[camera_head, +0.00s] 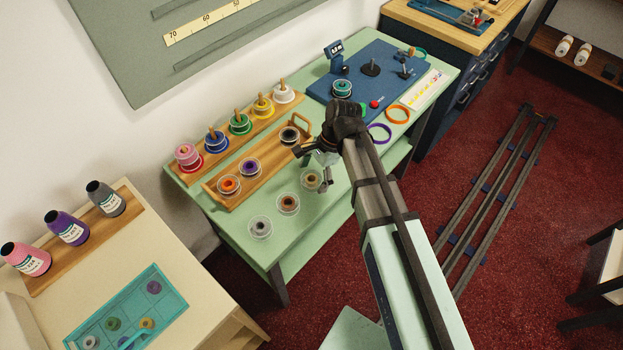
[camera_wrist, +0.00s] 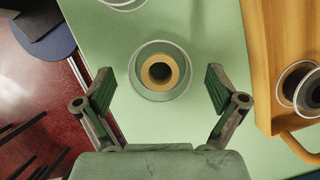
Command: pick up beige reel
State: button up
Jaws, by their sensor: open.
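The beige reel (camera_wrist: 160,72) lies flat on the green counter, a clear-rimmed disc with a beige ring around a dark centre hole. In the wrist view it sits between and slightly beyond the fingertips of my gripper (camera_wrist: 160,86), which is open and empty. In the head view the beige reel (camera_head: 311,179) is partly beside my gripper (camera_head: 324,170), which hangs just above it at the counter's front. The fingers do not appear to touch the reel.
A brown reel (camera_head: 288,203) and a grey reel (camera_head: 260,227) lie to the left on the counter. A wooden tray (camera_head: 266,180) with several reels stands behind; its handle and black reel (camera_wrist: 303,88) are close on the right in the wrist view. Purple ring (camera_head: 380,133) at right.

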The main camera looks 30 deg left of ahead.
jog(key=shift+f, duration=0.1)
jog(key=c, duration=1.2)
